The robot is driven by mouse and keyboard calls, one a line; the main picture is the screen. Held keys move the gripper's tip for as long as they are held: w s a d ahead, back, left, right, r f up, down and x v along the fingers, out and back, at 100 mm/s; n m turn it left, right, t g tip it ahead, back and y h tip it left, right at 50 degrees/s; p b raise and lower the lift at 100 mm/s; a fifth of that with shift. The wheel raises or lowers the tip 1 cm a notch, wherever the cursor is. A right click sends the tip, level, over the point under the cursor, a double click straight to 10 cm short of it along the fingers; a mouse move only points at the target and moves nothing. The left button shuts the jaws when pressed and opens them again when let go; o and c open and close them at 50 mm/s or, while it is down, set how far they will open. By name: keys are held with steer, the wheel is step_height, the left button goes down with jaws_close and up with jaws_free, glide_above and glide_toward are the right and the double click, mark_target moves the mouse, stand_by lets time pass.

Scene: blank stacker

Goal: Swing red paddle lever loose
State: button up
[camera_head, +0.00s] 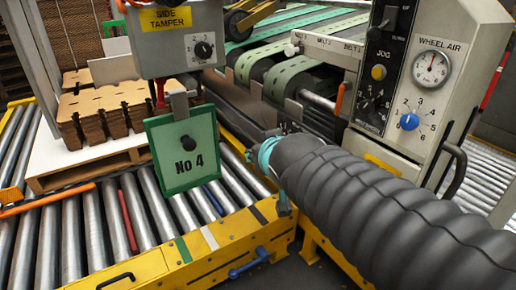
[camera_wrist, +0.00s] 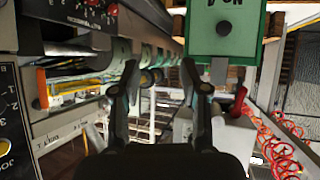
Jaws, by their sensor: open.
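A small red paddle lever (camera_head: 161,93) hangs under the grey side tamper box (camera_head: 178,50), beside the stem of the green No 4 plate (camera_head: 183,150). In the wrist view, which is upside down, the red lever (camera_wrist: 238,101) shows right of my gripper, below the green plate (camera_wrist: 224,30). My gripper (camera_wrist: 160,72) is open, with its two dark fingers spread and nothing between them. It is apart from the lever. In the head view my ribbed dark arm sleeve comes from the lower right, and the fingertips are mostly hidden beyond it.
A control panel (camera_head: 428,60) with gauge and knobs stands at right, with an orange handle (camera_head: 340,98) on its left side. Stacked cardboard blanks (camera_head: 100,108) sit on a pallet at left. Rollers (camera_head: 95,225) and a yellow frame (camera_head: 200,262) lie below the plate.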

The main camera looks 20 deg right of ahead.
steer(key=shift+s+d+f, duration=0.1)
steer(key=shift+s+f, duration=0.05)
steer(key=shift+s, duration=0.2)
